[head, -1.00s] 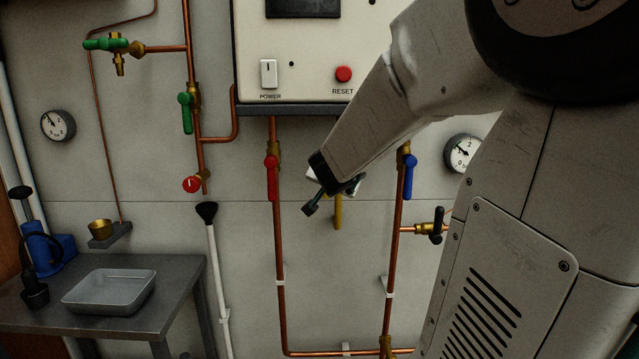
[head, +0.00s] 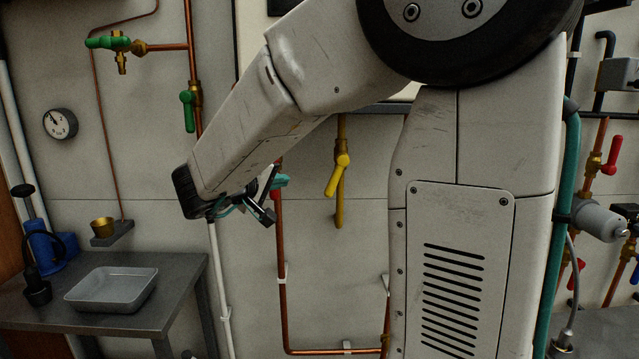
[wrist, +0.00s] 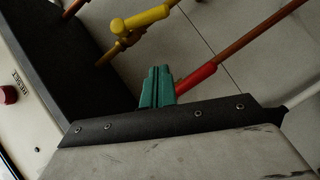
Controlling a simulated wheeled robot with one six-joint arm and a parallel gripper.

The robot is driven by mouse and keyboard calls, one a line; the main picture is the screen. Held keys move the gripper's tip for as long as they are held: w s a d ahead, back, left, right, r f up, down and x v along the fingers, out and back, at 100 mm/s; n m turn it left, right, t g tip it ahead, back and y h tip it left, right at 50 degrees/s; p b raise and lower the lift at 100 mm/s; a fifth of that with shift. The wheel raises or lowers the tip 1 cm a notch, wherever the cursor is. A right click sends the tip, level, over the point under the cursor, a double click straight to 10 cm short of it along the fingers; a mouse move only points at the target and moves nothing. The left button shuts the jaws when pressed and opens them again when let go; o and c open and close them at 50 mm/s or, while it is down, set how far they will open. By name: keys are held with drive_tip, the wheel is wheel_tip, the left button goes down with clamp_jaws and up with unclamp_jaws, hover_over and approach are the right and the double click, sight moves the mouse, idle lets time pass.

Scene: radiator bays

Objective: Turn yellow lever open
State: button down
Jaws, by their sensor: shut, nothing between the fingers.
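The yellow lever (head: 337,178) sits on a vertical yellow pipe below the boiler panel. Its handle hangs down and slightly left, at a small angle to the pipe. In the wrist view the yellow lever (wrist: 146,18) is at the top, beyond the fingertips. My gripper (head: 280,181) is left of the yellow lever and apart from it. Its teal fingers (wrist: 157,84) are shut together with nothing between them. My arm covers part of the panel and the pipes beside the lever.
A red lever (wrist: 195,79) on a copper pipe is right beside my fingers; I cannot tell if they touch. In the head view the red lever (head: 277,198) is mostly hidden. A green lever (head: 188,110) and a table with a tray (head: 112,290) are left.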

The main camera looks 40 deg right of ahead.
approach(333, 187)
drive_tip(key=w+d, duration=0.5)
drive_tip(key=shift+s+d+f+n, duration=0.15)
drive_tip(key=shift+s+d+n, duration=0.25)
drive_tip(key=shift+s+d, duration=0.1)
drive_tip(key=shift+s+d+f+n+h, duration=0.3)
drive_tip(key=shift+f+n+h, duration=0.2)
drive_tip(key=shift+n, duration=0.1)
drive_tip(key=shift+s+d+f+n+h, duration=0.3)
drive_tip(key=shift+f+n+h, duration=0.1)
drive_tip(key=shift+n+h, duration=0.15)
drive_tip(key=shift+s+d+f+n+h, duration=0.1)
drive_tip(key=shift+s+d+n+h, duration=0.2)
drive_tip(key=shift+n, duration=0.25)
drive_tip(key=shift+a, duration=0.1)
